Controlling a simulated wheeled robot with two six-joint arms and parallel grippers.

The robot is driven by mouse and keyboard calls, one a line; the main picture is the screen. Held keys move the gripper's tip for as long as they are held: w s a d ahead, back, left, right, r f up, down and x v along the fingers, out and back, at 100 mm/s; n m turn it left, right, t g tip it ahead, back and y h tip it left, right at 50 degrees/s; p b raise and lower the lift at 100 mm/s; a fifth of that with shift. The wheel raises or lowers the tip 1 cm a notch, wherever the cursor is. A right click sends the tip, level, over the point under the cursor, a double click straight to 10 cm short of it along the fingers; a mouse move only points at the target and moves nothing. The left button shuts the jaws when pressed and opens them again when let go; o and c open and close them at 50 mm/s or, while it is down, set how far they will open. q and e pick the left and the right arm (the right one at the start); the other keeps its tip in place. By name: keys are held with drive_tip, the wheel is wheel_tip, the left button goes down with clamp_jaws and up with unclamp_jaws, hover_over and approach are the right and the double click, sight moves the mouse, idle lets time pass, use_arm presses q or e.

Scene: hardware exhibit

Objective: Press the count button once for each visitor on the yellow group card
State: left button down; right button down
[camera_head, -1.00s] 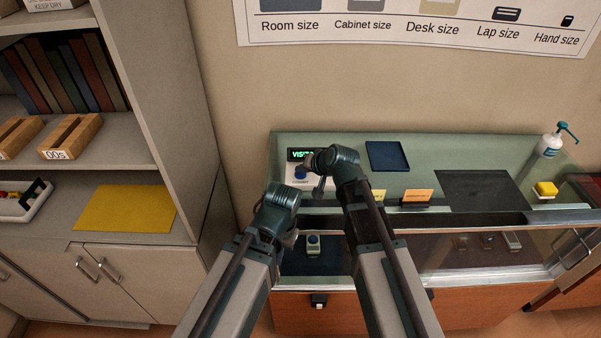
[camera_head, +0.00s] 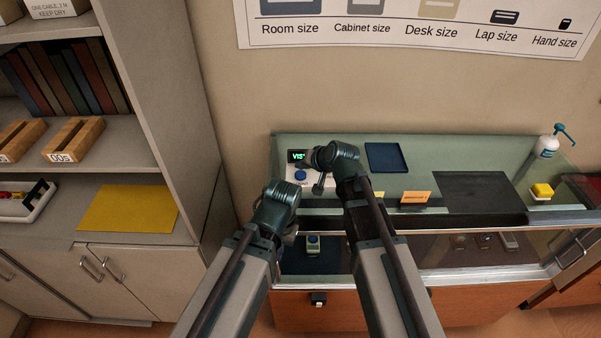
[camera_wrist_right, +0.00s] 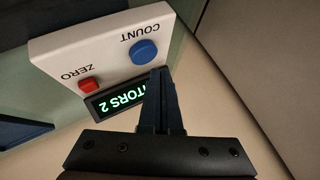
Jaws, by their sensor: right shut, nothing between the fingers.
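The white counter box (camera_wrist_right: 105,45) carries a blue COUNT button (camera_wrist_right: 143,50), a red ZERO button (camera_wrist_right: 89,85) and a lit display (camera_wrist_right: 125,99) whose visible part ends in "TORS 2". In the head view the blue button (camera_head: 300,175) shows on the counter top, partly beside my arm. My right gripper (camera_wrist_right: 160,72) is shut and empty, its tips close to the blue button's edge; I cannot tell if they touch. It also shows in the head view (camera_head: 319,187). A yellow card (camera_head: 379,196) is mostly hidden behind my right arm, its text unreadable. My left gripper's fingers are hidden behind its wrist.
An orange card (camera_head: 416,197) stands right of the yellow one. A shelf unit (camera_head: 165,90) stands at left.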

sight(303, 180)
drive_tip(key=shift+r+p, duration=2)
drive_tip(key=shift+r, duration=0.3)
drive_tip(key=shift+f, duration=0.1)
drive_tip(key=shift+s+d+f, duration=0.15)
drive_tip(key=shift+s+d, duration=0.05)
drive_tip(key=shift+s, duration=0.05)
drive_tip(key=s+d+f+g+h, duration=0.1)
drive_tip(key=s+d, duration=0.2)
drive_tip(key=s+d+f+n+g+h, duration=0.1)
drive_tip(key=s+d+f, duration=0.1)
drive_tip(key=s+d, duration=0.1)
drive_tip(key=s+d+f+g+h, duration=0.1)
drive_tip(key=s+d+f, duration=0.1)
drive_tip(key=s, duration=0.3)
drive_tip(key=shift+d+g, duration=0.4)
drive_tip(key=shift+d, duration=0.3)
drive_tip(key=s+d+f+n+g+h+b, duration=0.1)
drive_tip(key=s+d+f+g+h, duration=0.15)
drive_tip(key=s+d, duration=0.55)
drive_tip(key=s+a+f+n+g+h+b, duration=0.1)
drive_tip(key=s+a+f+n+b, duration=0.2)
drive_tip(key=s+a+f+b, duration=0.3)
drive_tip(key=a+f+b, duration=0.5)
drive_tip(key=a, duration=0.1)
drive_tip(key=shift+a+n, duration=0.15)
drive_tip(key=shift+n, duration=0.15)
